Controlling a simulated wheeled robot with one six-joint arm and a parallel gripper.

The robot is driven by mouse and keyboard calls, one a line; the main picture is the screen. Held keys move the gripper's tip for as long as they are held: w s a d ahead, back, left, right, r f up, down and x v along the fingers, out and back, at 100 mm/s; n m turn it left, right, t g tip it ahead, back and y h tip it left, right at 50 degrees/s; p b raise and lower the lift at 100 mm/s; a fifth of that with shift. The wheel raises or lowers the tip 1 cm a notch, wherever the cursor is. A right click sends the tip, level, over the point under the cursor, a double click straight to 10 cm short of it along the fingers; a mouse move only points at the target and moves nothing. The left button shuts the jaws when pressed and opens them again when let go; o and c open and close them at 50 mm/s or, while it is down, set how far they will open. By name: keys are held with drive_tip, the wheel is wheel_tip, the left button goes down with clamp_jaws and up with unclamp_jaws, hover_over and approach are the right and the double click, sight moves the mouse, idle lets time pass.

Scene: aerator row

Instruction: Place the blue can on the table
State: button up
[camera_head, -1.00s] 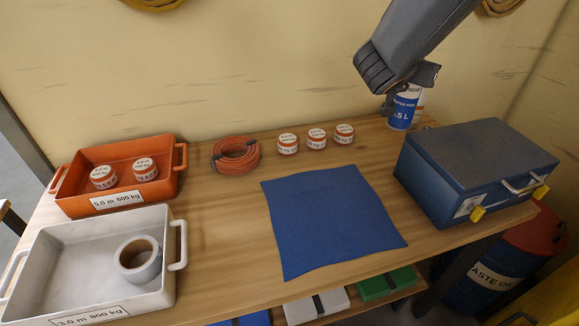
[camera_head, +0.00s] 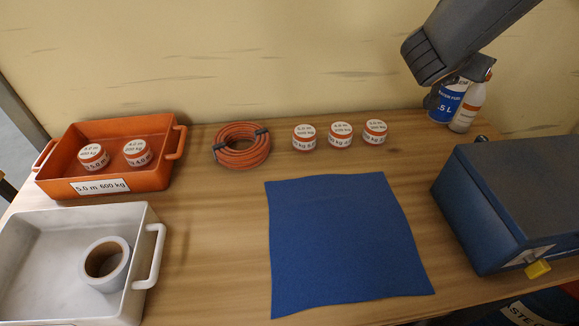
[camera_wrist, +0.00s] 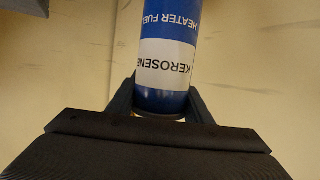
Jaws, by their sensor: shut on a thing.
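The blue can (camera_head: 446,101), with a white label band, is at the back right of the wooden table (camera_head: 215,255) in the head view. My gripper (camera_head: 438,98) is at the can from above. In the wrist view the can (camera_wrist: 167,25) stands between the two dark fingers of my gripper (camera_wrist: 162,92), which is shut on it; its label reads "KEROSENE" and "HEATER FUEL", upside down. I cannot tell whether the can's base touches the table.
A white bottle (camera_head: 468,108) stands just right of the can. A blue toolbox (camera_head: 480,215) is in front. A blue mat (camera_head: 345,250), several small jars (camera_head: 340,135), an orange coil (camera_head: 241,146), an orange tray (camera_head: 75,187) and a white tray (camera_head: 140,262) lie leftward.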

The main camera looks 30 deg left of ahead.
drive_tip(key=shift+w+f, duration=0.15)
drive_tip(key=shift+f, duration=0.35)
wheel_tip(320, 180, down, 10)
drive_tip(key=p, duration=0.1)
drive_tip(key=shift+f, duration=0.15)
idle(0.4)
drive_tip(key=o, duration=1.5)
drive_tip(key=shift+c, duration=0.2)
drive_tip(key=b, duration=0.2)
approach(442, 103)
drive_tip(key=x, duration=0.5)
